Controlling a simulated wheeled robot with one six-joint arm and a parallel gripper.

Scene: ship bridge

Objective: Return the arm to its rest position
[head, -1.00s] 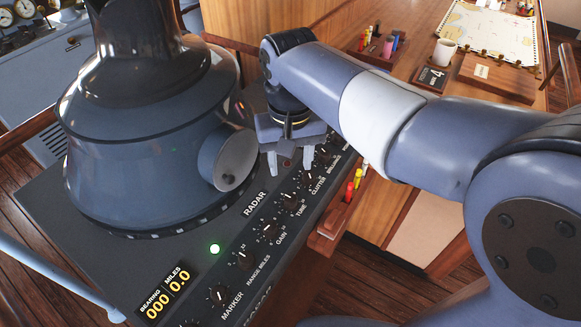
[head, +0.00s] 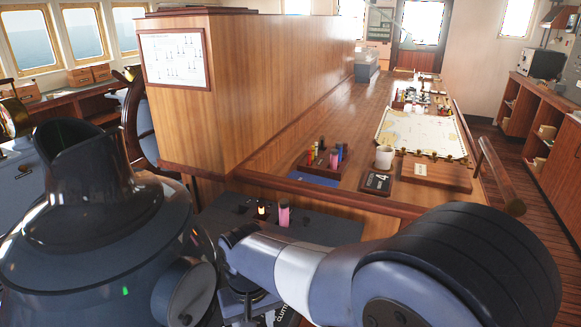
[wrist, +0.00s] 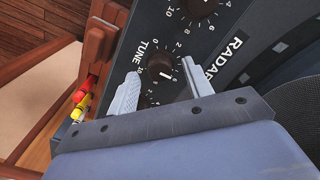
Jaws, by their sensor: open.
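My arm reaches across the lower part of the head view, and my gripper (head: 247,316) hangs at the bottom edge beside the dark radar hood (head: 85,240). In the wrist view my gripper (wrist: 158,88) is open, its two pale fingers apart with nothing held. The fingers are over the radar panel, and the TUNE knob (wrist: 160,66) shows between them. I cannot tell whether the fingertips touch the panel.
A wooden chart counter (head: 330,125) lies beyond my arm, with a white mug (head: 384,157), a pen holder (head: 322,160) and a chart (head: 420,132). A pink item (head: 283,216) and a small lit lamp (head: 262,209) are on the dark panel. Red and yellow markers (wrist: 80,103) show beside the radar.

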